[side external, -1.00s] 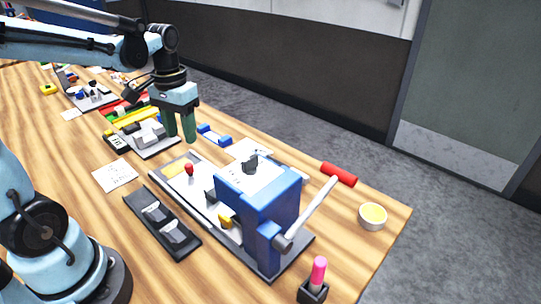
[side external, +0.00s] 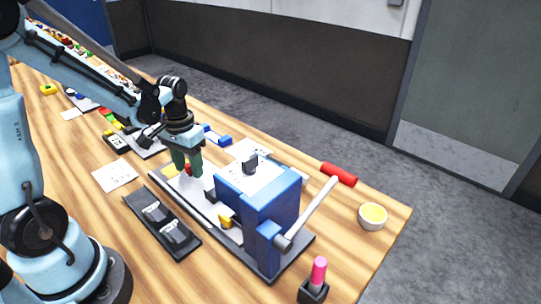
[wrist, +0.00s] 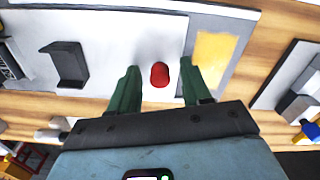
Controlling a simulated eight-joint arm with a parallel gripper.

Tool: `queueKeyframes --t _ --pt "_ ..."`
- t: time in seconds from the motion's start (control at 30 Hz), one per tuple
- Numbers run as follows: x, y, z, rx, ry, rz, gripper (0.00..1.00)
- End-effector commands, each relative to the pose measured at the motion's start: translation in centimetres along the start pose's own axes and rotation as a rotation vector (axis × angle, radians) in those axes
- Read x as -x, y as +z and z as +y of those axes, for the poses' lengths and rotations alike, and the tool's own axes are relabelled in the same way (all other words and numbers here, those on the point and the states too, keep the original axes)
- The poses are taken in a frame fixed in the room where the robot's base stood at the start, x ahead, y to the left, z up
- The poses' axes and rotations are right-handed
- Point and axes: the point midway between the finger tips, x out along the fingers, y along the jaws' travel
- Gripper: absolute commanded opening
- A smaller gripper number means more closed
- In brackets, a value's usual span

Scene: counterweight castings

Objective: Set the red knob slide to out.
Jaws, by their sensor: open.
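The red knob (wrist: 159,74) stands on the pale slide plate (wrist: 110,50). In the wrist view it lies between the two green fingers of my gripper (wrist: 158,88), with a gap on each side. In the side view my gripper (side external: 188,168) is low over the plate, and the red knob (side external: 188,170) shows only partly between the fingers. My gripper is open.
A blue press block (side external: 262,200) with a grey lever (side external: 312,210) stands on the plate's near end. A dark tray (side external: 160,218) with castings lies alongside.

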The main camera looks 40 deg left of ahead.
Motion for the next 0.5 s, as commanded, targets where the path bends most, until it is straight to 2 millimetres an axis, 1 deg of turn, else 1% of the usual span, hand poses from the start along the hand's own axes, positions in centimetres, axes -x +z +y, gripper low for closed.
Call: queueKeyframes --t 0.2,0.37,0.5 --pt "-0.01 0.01 0.0 0.0 0.0 0.0 0.48" --pt "0.0 0.01 0.0 0.0 0.0 0.0 0.24" --pt "0.0 0.01 0.0 0.0 0.0 0.0 0.02"
